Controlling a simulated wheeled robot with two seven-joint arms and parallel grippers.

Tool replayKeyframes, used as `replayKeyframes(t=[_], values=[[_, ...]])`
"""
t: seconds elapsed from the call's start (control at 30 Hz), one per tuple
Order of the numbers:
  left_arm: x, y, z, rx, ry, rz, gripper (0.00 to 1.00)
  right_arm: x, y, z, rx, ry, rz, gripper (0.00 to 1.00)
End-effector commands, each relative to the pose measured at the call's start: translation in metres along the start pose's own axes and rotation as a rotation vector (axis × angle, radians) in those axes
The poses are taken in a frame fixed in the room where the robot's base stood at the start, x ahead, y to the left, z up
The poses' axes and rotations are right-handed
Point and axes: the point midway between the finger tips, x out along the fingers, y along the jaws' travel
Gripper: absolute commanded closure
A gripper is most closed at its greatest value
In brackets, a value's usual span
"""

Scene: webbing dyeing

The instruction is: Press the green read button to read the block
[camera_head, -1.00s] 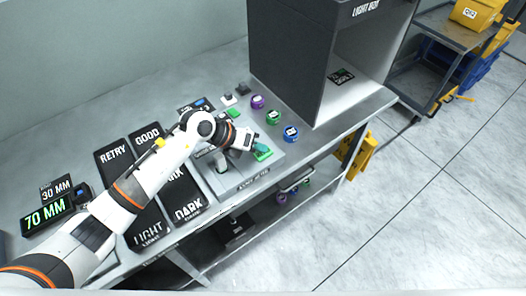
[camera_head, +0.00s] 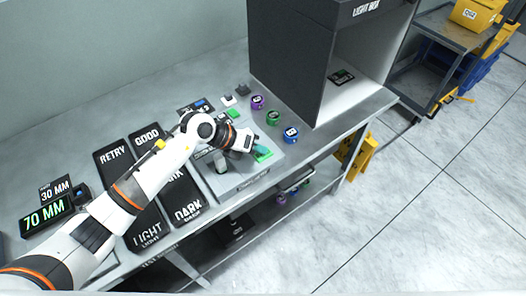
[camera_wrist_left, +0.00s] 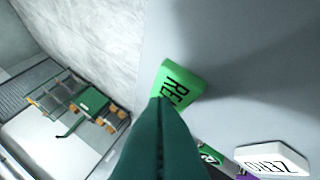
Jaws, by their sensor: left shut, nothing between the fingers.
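The green read button (camera_head: 264,156) sits at the right front of a grey panel (camera_head: 240,180) on the bench. In the left wrist view the button (camera_wrist_left: 181,84) shows part of its black lettering. My left gripper (camera_head: 259,148) is shut and empty, pointing down at the button. In the wrist view its dark green fingers (camera_wrist_left: 160,112) overlap the button's near edge. I cannot tell whether they touch it. A white button lettered ZERO (camera_wrist_left: 272,159) lies to the right there. I cannot make out for certain which item is the block. My right gripper is out of view.
Purple (camera_head: 257,102), green (camera_head: 273,117) and blue (camera_head: 291,134) round pieces stand right of the panel. The light box (camera_head: 290,60) rises behind them. Dark labelled trays (camera_head: 118,171) lie left. A 70 MM display (camera_head: 46,214) stands far left.

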Motion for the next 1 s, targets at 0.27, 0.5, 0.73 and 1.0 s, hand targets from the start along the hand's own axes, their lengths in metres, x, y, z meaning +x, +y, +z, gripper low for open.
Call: replayKeyframes(t=[0.27,0.5,0.73,1.0], values=[[-0.011,0.008,-0.008,0.001,0.000,-0.001,1.00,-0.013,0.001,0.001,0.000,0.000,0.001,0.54],[-0.011,0.007,-0.008,0.000,0.000,0.000,1.00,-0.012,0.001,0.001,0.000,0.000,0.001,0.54],[-0.016,0.011,-0.012,0.001,0.001,0.000,1.00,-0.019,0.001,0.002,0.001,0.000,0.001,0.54],[-0.036,0.025,-0.026,0.001,0.000,-0.001,1.00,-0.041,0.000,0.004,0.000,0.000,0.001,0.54]])
